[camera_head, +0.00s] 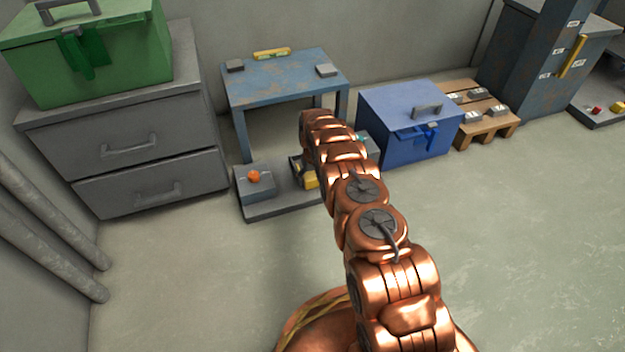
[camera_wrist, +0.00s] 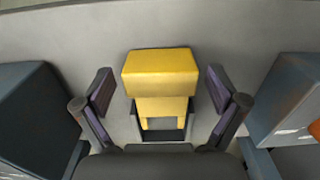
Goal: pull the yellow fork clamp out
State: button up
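The yellow fork clamp (camera_wrist: 160,75) is in the middle of the wrist view, a block-shaped top with two prongs below it. Its lower end sits in a dark slotted holder (camera_wrist: 186,130). In the head view, part of a yellow piece (camera_head: 311,180) shows on the low grey platform, beside my arm. My gripper (camera_wrist: 160,92) is open. Its two purple-grey fingers stand to the left and right of the clamp, with a gap on each side. In the head view my arm hides the gripper and much of the holder.
A grey box with an orange knob (camera_head: 254,176) stands left on the low platform (camera_head: 270,210). A blue table (camera_head: 285,75) is behind it. A blue chest (camera_head: 400,110) stands to the right, a grey drawer cabinet (camera_head: 120,120) to the left. The floor in front is clear.

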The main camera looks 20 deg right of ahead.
jog(key=c, duration=1.6)
jog(key=shift+c, duration=0.2)
